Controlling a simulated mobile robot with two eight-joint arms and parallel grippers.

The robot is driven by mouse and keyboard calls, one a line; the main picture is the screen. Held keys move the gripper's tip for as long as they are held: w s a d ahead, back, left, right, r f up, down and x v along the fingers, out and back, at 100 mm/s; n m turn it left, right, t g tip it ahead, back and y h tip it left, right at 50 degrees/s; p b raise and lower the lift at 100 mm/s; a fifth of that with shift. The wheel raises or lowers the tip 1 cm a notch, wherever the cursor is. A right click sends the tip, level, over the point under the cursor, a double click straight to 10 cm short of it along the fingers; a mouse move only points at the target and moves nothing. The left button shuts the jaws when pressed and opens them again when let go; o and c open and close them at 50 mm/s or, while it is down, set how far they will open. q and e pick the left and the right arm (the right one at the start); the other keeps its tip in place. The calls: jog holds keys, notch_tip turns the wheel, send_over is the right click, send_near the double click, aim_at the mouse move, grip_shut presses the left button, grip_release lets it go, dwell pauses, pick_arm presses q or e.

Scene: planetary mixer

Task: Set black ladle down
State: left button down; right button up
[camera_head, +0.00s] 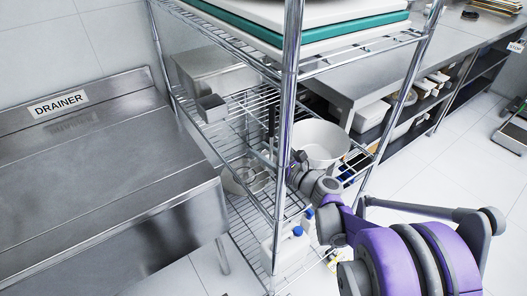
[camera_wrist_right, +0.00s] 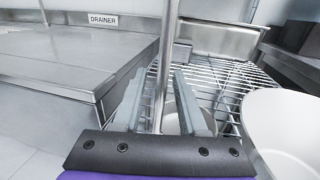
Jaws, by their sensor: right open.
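My right gripper (camera_head: 298,160) is at the wire shelf rack, partly hidden behind its front post. In the right wrist view its two grey fingers (camera_wrist_right: 160,90) are spread apart with no ladle between them. The rack's steel post (camera_wrist_right: 166,50) shows between the fingers; I cannot tell its distance from them. I cannot clearly make out the black ladle. A thin dark upright strip (camera_head: 271,125) beside the post in the head view may be part of it, but I cannot tell. My left gripper is out of view.
A white bowl (camera_head: 320,142) stands on the wire shelf (camera_head: 245,105), close right of the gripper. A steel container (camera_head: 205,72) with a dark end block sits further back left. The steel drainer table (camera_head: 110,170) is left of the rack. Bottles (camera_head: 291,250) stand below.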

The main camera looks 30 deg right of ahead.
jog(key=shift+s+r, duration=0.1)
jog(key=shift+r, duration=0.1)
jog(key=v, duration=1.1)
jog(key=shift+s+d, duration=0.15)
jog(key=shift+s, duration=0.2)
